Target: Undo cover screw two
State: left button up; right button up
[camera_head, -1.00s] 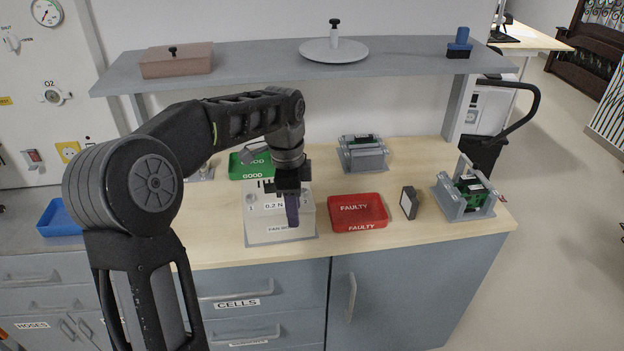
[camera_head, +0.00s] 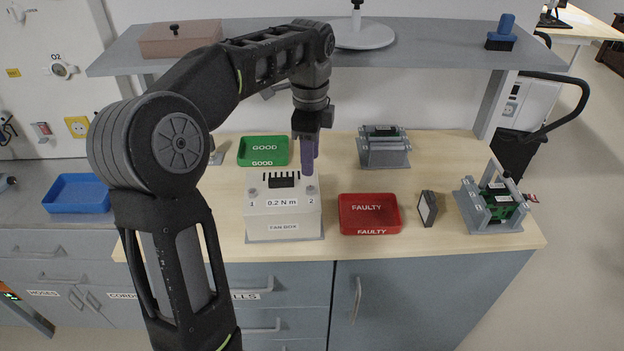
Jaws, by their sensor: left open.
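The white fan box (camera_head: 284,214) stands on the wooden bench, its front labelled "FAN BOX" and "0.2 N m". Cover screw one (camera_head: 252,191) is a small round head at the box's top left, above the number 1. Cover screw two (camera_head: 310,189) is a similar head at the top right, above the number 2. My left gripper (camera_head: 309,163) points down with its purple fingers just above and behind screw two. The fingers are open and appear empty; whether they touch the screw I cannot tell. My right gripper is not in view.
A green GOOD tray (camera_head: 264,161) lies behind the box and a red FAULTY tray (camera_head: 369,231) to its right. A small dark block (camera_head: 427,208) and grey fixtures with boards (camera_head: 492,211) (camera_head: 384,150) stand further right. A grey shelf (camera_head: 430,52) overhangs the back.

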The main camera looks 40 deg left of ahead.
aim_at(311, 188)
pick_arm(q)
jog(key=shift+f, duration=3.9)
grip_shut()
